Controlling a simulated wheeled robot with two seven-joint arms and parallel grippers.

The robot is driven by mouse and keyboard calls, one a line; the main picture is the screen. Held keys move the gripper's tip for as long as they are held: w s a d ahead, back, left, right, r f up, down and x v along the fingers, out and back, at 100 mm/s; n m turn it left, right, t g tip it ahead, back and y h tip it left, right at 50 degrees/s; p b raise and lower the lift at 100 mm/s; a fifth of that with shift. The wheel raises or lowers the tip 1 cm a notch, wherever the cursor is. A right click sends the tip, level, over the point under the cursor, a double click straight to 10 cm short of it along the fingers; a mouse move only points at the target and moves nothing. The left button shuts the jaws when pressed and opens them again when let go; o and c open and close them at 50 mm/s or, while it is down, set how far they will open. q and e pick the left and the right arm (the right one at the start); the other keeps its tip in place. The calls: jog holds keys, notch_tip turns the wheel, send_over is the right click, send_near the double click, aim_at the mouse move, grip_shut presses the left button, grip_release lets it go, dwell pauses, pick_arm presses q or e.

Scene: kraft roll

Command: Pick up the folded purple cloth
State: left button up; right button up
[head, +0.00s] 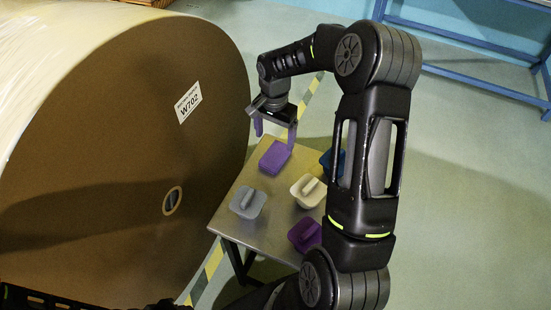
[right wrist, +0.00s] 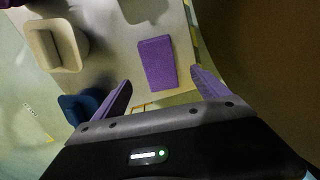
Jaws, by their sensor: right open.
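The folded purple cloth (head: 275,157) lies flat on the far left part of a small metal table (head: 232,222). It also shows in the right wrist view (right wrist: 157,63) as a purple rectangle. My right gripper (head: 275,131) is open and empty, above and a little beyond the cloth. In the right wrist view its two purple fingers (right wrist: 163,90) stand apart, with the cloth ahead and between their lines. The gripper does not touch the cloth. My left gripper is not in view.
On the table are a grey handled block (head: 248,203), a cream one (head: 308,191), a purple one (head: 304,235) and a blue item (head: 333,161) partly behind my arm. A huge kraft roll (head: 120,170) stands close on the left. Blue racking (head: 470,85) is at the back right.

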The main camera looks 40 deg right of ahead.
aim_at(276, 154)
jog(key=shift+f, duration=1.3)
jog(key=shift+f, duration=0.1)
notch_tip(276, 154, down, 5)
jog(key=shift+d+p, duration=0.1)
jog(key=shift+p, duration=0.45)
jog(key=shift+c, duration=0.6)
jog(key=c, duration=1.3)
